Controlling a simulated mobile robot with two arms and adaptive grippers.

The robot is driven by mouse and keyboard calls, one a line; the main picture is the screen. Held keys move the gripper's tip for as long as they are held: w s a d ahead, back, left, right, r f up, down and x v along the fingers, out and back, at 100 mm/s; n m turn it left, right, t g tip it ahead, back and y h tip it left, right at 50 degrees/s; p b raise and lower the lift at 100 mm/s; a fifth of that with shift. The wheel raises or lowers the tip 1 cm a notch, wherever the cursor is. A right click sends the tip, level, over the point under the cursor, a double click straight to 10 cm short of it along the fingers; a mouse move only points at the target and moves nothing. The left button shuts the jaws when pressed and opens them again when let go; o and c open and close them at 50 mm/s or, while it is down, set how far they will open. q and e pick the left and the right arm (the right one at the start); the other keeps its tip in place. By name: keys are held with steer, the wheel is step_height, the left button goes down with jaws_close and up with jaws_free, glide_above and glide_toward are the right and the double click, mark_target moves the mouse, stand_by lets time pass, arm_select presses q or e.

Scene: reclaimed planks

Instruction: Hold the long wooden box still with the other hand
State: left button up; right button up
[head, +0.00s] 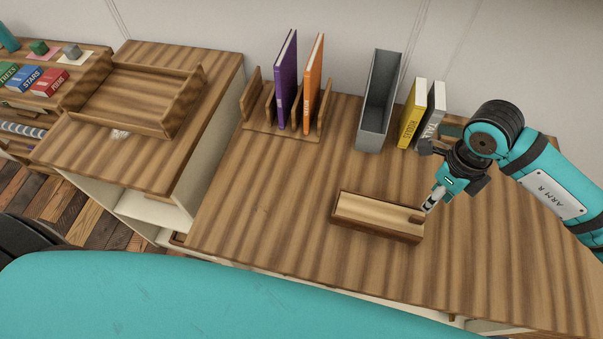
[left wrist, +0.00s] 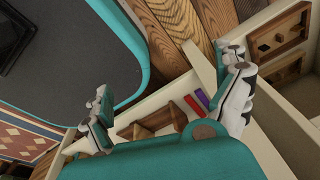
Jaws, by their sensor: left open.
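The long wooden box (head: 350,224) lies on the tabletop in the head view, with a darker frame around a pale inner surface. A small dark brown piece (head: 417,218) is at its right end. My right gripper (head: 432,201) is at that right end, fingers pointing down; I cannot tell whether it touches the box or how far its fingers are apart. My left gripper is not in the head view. In the left wrist view my left gripper (left wrist: 168,84) is open with nothing between its fingers, and the box is not visible there.
Behind the box stand a wooden rack (head: 262,131) with purple and orange books, a grey file holder (head: 371,128), and yellow (head: 411,118) and grey books. A wooden tray (head: 135,92) sits on the left cabinet. The tabletop left of the box is clear.

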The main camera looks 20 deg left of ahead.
arm_select(q)
steer(key=w+a+r+m+t+h, duration=0.1)
steer(key=w+a+r+m+t, duration=0.3)
steer(key=a+r+m+t, duration=0.55)
steer(key=w+a+r+m+t+h, duration=0.15)
steer(key=r+m+h, duration=0.35)
steer(key=r, duration=0.7)
steer(key=a+r+m+t+h, duration=0.1)
steer(key=a+r+m+h, duration=0.15)
steer(key=r+m, duration=0.65)
steer(key=w+d+r+m+g+h, duration=0.6)
steer(key=d+r+m+g, duration=0.45)
steer(key=r+m, duration=0.2)
steer(key=w+d+r+m+g+h, duration=0.7)
steer(key=d+r+m+g, duration=0.2)
steer(key=d+r+m, duration=0.4)
steer(key=m+t+y, duration=0.2)
steer(key=t+y, duration=0.4)
steer(key=y, duration=0.2)
glide_toward(350, 209)
steer(key=shift+g, duration=0.25)
steer(key=x, duration=0.3)
steer(key=f+x, duration=0.1)
steer(key=x, duration=0.3)
steer(key=w+x, duration=0.1)
steer(key=x, duration=0.2)
steer(key=shift+w+f, duration=0.1)
steer(key=shift+f, duration=0.3)
